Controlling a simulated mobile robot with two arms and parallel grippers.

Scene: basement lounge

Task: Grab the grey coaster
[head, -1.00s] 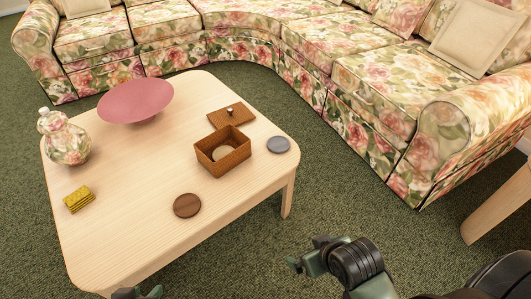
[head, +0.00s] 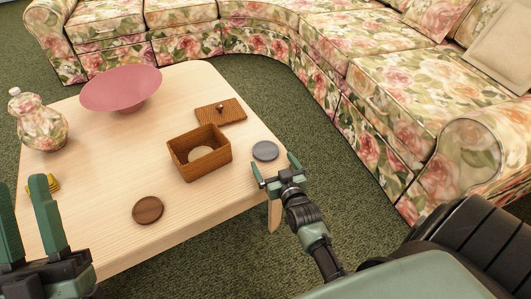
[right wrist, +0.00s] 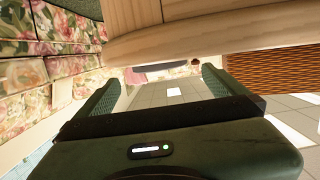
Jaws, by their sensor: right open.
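The grey coaster (head: 265,151) lies flat near the right edge of the pale wooden table (head: 110,215) in the head view. My right gripper (head: 275,166) is open and empty at that edge. Its fingertips are just short of the coaster, on its near side, with the coaster a little left of the gap's middle. In the right wrist view both fingers (right wrist: 155,82) show spread apart, and a greyish shape between them may be the coaster. My left gripper (head: 21,182) is open at the lower left of the head view, with nothing between its fingers.
A wooden box (head: 199,165) holding a pale round piece stands just left of the coaster, its lid (head: 221,112) behind. A brown coaster (head: 148,210), pink bowl (head: 121,90), floral jar (head: 42,125) and partly hidden yellow stack (head: 53,183) are also on the table. A floral sofa (head: 370,125) curves behind.

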